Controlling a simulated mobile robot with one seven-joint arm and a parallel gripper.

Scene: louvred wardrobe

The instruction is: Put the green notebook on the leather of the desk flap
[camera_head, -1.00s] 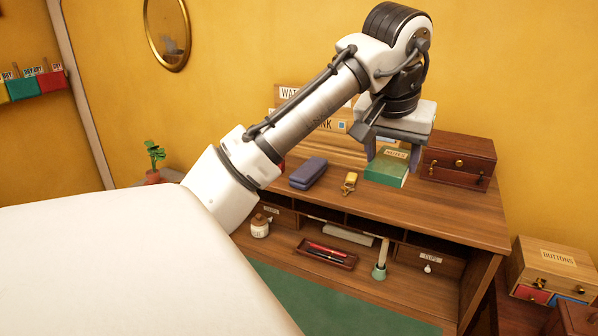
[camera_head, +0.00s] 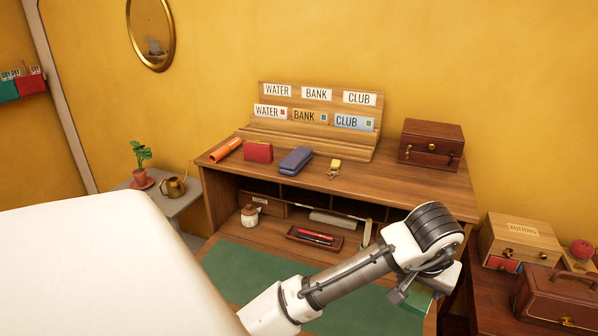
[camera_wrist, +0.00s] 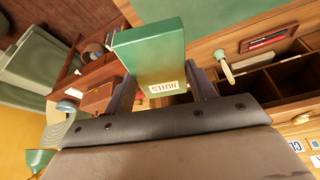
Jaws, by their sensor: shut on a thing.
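The green notebook (camera_wrist: 150,50), with a white label reading NOTES, is held between the two fingers of my gripper (camera_wrist: 160,85) in the wrist view. In the head view a green edge of the notebook (camera_head: 418,304) shows under my gripper, mostly hidden by my arm. The desk flap's green leather (camera_head: 250,277) lies open at the front of the desk. My gripper is at the right end of the flap; I cannot tell how high above it. The leather also shows at the top of the wrist view (camera_wrist: 240,18).
A red pen tray (camera_head: 315,238), a white jar (camera_head: 250,215) and cubbyholes stand behind the leather. The desk top holds a letter rack (camera_head: 315,112), cases and a small brown chest (camera_head: 431,144). A drawer box (camera_head: 518,240) and brown case (camera_head: 556,298) stand at right. The leather's visible left part is clear.

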